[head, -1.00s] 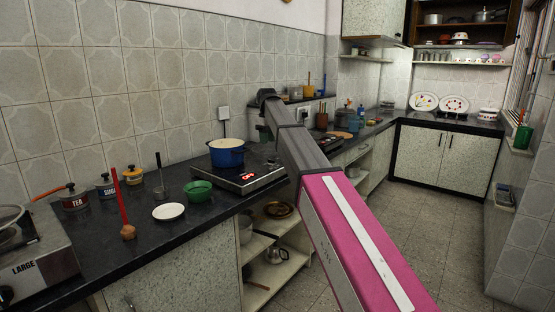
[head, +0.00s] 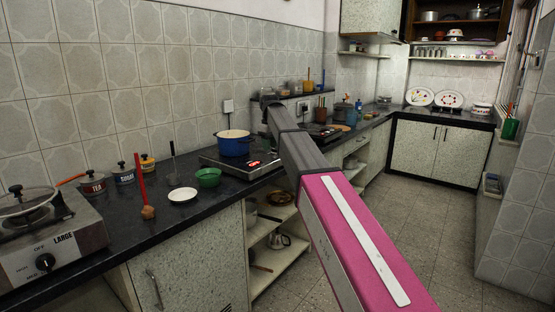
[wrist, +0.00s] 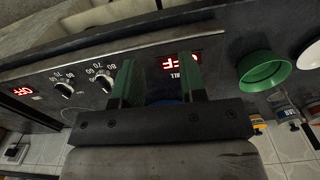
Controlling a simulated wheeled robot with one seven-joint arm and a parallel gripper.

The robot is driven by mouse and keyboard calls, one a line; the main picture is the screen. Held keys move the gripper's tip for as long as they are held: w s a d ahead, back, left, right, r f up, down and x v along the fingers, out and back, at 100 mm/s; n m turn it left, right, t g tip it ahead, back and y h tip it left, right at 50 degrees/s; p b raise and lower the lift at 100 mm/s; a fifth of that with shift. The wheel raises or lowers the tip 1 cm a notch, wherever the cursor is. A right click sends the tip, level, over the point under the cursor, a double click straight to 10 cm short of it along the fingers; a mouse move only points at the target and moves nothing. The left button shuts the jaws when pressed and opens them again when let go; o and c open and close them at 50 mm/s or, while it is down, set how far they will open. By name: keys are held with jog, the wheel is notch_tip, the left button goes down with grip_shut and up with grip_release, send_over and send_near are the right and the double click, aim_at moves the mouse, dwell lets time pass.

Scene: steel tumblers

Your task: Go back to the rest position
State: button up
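My arm reaches forward over the counter in the head view, pink near me and grey farther out. Its far end (head: 268,100) is at the wall side, past the blue pot, and the fingers are not clear there. In the wrist view my gripper (wrist: 158,84) has two green-tipped fingers standing apart, with no object seen held between them. The cooktop (wrist: 95,75) with knobs and red displays lies beyond the fingers. A bit of blue shows low between them, too little to name. No steel tumbler can be made out for certain.
The floor (head: 420,225) at right is clear.

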jog(key=s+d+f+m, duration=0.2)
jog(key=s+d+f, duration=0.25)
jog(key=f, duration=0.35)
jog(key=s+d+f+m, duration=0.1)
jog(key=s+d+f, duration=0.35)
jog(key=f, duration=0.45)
jog(key=s+d+f+m, duration=0.2)
jog(key=s+d+f, duration=0.2)
jog(key=s+f, duration=0.3)
jog(key=s+d+f+m, duration=0.2)
jog(key=s+d+f, duration=0.2)
jog(key=s+f, duration=0.3)
jog(key=s+d+f+m, duration=0.2)
jog(key=s+d+f, duration=0.3)
jog(key=s+f, duration=0.3)
jog(key=s, duration=0.2)
jog(key=shift+s+f+m, duration=0.15)
jog(key=shift+s+m, duration=0.15)
jog(key=shift+m, duration=0.1)
